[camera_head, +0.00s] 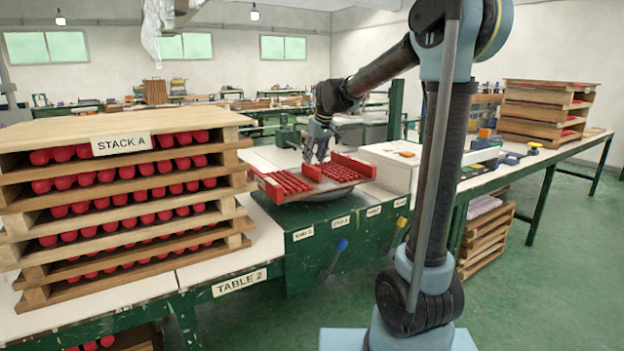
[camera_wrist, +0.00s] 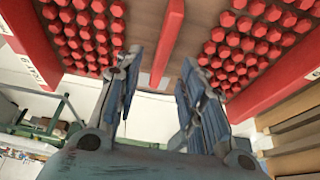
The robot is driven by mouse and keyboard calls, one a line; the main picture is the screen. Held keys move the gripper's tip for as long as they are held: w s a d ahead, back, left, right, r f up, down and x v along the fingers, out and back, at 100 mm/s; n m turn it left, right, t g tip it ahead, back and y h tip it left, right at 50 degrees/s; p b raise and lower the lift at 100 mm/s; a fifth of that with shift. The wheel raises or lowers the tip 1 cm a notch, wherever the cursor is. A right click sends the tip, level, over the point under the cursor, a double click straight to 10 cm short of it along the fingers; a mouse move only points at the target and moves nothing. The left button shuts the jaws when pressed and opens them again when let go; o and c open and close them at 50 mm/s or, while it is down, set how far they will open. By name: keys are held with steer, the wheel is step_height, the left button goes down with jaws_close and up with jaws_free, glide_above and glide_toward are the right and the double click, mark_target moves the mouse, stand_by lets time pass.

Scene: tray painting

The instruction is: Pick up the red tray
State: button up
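The red tray (camera_head: 346,172) has a wooden board, red end walls and rows of red pegs. It lies on a round grey support on the green-framed table in the head view. My gripper (camera_head: 315,158) is over the tray's middle, pointing down. In the wrist view my gripper's (camera_wrist: 160,58) two blue fingers stand apart, with the tray's red middle divider (camera_wrist: 167,40) between their tips. A gap shows at the left finger; contact at the right one cannot be told. Red pegs fill both sides of the divider.
Stack A (camera_head: 125,205), wooden trays with red pieces, stands left of the red tray. A white box (camera_head: 395,165) is close on the right. Another tray stack (camera_head: 545,112) stands farther right. My arm covers part of the right side.

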mark_target(311, 166)
steer(key=shift+x, duration=3)
jaws_close()
